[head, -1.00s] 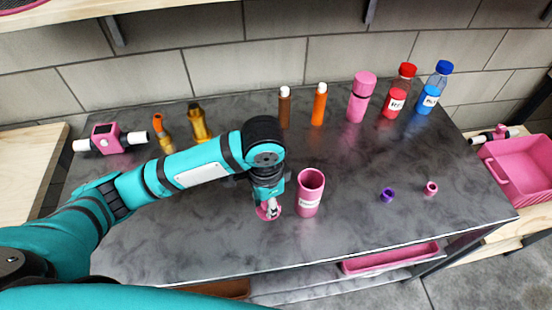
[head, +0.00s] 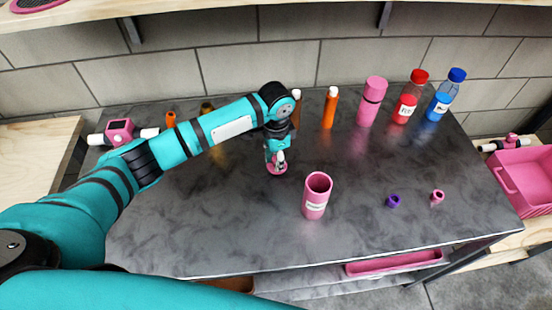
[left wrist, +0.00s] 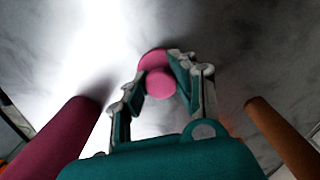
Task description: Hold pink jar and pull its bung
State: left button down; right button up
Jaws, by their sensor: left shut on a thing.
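The pink jar (head: 315,202) stands upright on the grey worktop with a white label on its front. Its top is open and shows a dark inside. My left gripper (head: 278,160) is behind and to the left of the jar, apart from it. It is shut on a pink bung (head: 276,170), which has a wide disc and a smaller round knob. The left wrist view shows the bung (left wrist: 158,80) between the fingertips. I cannot tell whether the bung touches the worktop. My right gripper is not in view.
An orange bottle (head: 329,108), a pink bottle (head: 372,103), a red bottle (head: 409,98) and a blue bottle (head: 444,97) stand at the back. Purple (head: 393,201) and pink (head: 437,197) rings lie right of the jar. The front left worktop is clear.

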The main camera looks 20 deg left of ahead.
pick_arm(q)
jog(key=shift+f, duration=0.4)
jog(key=shift+f, duration=0.1)
jog(key=c, duration=1.1)
grip_release()
jog(key=shift+o, duration=0.2)
notch_tip(320, 180, up, 12)
jog(key=shift+b, duration=0.35)
